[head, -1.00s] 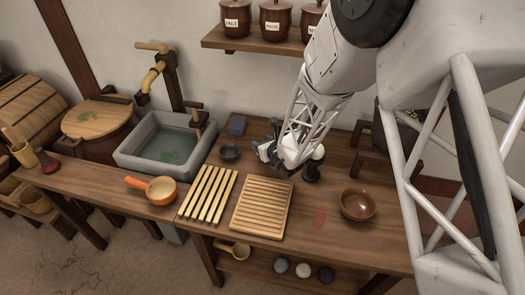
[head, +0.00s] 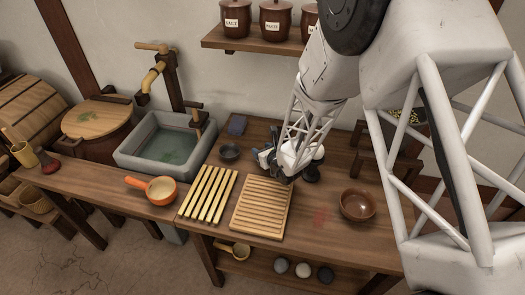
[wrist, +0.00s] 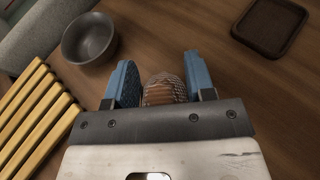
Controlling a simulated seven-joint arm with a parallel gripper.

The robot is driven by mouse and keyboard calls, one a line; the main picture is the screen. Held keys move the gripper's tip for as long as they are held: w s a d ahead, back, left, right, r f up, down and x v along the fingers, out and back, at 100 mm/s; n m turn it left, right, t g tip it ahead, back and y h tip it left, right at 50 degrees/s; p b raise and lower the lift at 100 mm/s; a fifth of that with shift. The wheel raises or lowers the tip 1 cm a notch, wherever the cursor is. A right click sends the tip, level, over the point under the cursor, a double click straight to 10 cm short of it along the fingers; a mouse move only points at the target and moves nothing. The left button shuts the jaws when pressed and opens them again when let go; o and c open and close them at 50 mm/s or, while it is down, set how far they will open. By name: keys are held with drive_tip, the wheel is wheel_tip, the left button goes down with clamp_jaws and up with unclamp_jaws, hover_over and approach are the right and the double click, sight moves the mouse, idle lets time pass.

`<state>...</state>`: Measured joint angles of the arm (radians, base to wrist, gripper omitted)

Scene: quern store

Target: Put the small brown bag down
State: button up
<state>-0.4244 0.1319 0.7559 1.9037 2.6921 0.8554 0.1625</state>
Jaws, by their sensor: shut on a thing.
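The small brown bag (wrist: 161,91) sits between the blue fingers of my gripper (wrist: 158,70) in the wrist view. It has a brown body and a paler, mesh-like textured part. My gripper is shut on it. In the head view my gripper (head: 266,159) is low over the wooden table, right of the dark grey bowl and behind the ribbed board. I cannot make out the bag in the head view. Whether it touches the table cannot be told.
The dark grey bowl (wrist: 89,38) and yellow slatted rack (wrist: 36,112) lie left of my gripper. A dark square tray (wrist: 270,25) lies at upper right. The ribbed board (head: 261,207) and brown bowl (head: 357,204) are nearer the front edge. Bare tabletop lies ahead of my gripper.

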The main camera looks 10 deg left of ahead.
drive_tip(key=shift+f, duration=0.1)
drive_tip(key=o, duration=1)
drive_tip(key=shift+c, duration=0.2)
drive_tip(key=shift+v, duration=0.8)
drive_tip(key=v, duration=1)
drive_tip(key=shift+d+r, duration=0.15)
drive_tip(key=shift+r, duration=0.05)
drive_tip(key=shift+s, duration=0.1)
drive_tip(key=shift+r, duration=0.1)
